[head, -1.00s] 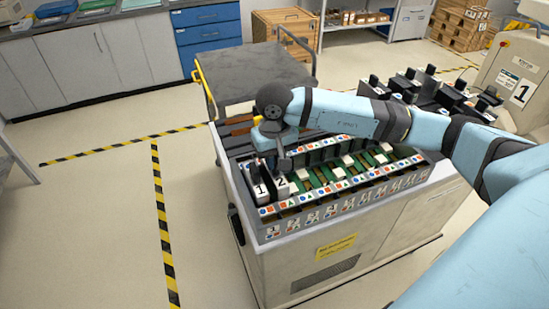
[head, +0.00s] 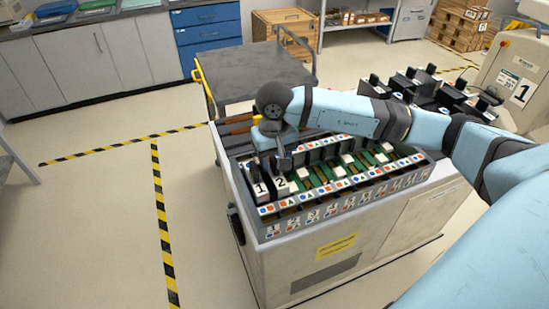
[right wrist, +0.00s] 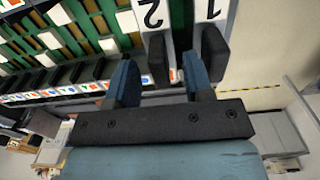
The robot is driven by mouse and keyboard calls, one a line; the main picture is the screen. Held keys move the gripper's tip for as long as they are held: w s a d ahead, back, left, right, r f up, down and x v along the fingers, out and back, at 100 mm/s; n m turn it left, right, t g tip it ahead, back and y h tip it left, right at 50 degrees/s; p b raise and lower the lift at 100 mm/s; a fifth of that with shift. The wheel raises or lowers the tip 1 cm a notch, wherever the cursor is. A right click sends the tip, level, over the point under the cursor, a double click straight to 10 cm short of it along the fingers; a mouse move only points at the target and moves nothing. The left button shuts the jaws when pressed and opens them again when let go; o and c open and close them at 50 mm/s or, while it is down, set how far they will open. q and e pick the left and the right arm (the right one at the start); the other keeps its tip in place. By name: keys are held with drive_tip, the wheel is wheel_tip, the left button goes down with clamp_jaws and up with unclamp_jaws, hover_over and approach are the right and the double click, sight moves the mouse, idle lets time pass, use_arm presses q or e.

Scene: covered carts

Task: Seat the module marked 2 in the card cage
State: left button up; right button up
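The module marked 2 (head: 281,187) stands upright in the card cage (head: 345,196) at its left end, right beside the module marked 1 (head: 260,189). My right gripper (head: 281,164) is over module 2. In the right wrist view my right gripper (right wrist: 160,80) is open, with its two blue fingers on either side of the black handle (right wrist: 158,58) of module 2. A gap shows between the handle and each finger. The handle of module 1 (right wrist: 214,52) is just outside the right finger. How deep module 2 sits cannot be told. My left gripper is not in view.
The cage tops a pale cart (head: 300,262), with free green slots right of module 2. A cart with several black modules (head: 430,92) stands at the back right. A grey-topped cart (head: 250,75) stands behind. The floor at left is clear.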

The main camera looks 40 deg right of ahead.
drive_tip(key=shift+f, duration=0.1)
wheel_tip(320, 180, up, 14)
idle(0.6)
idle(0.4)
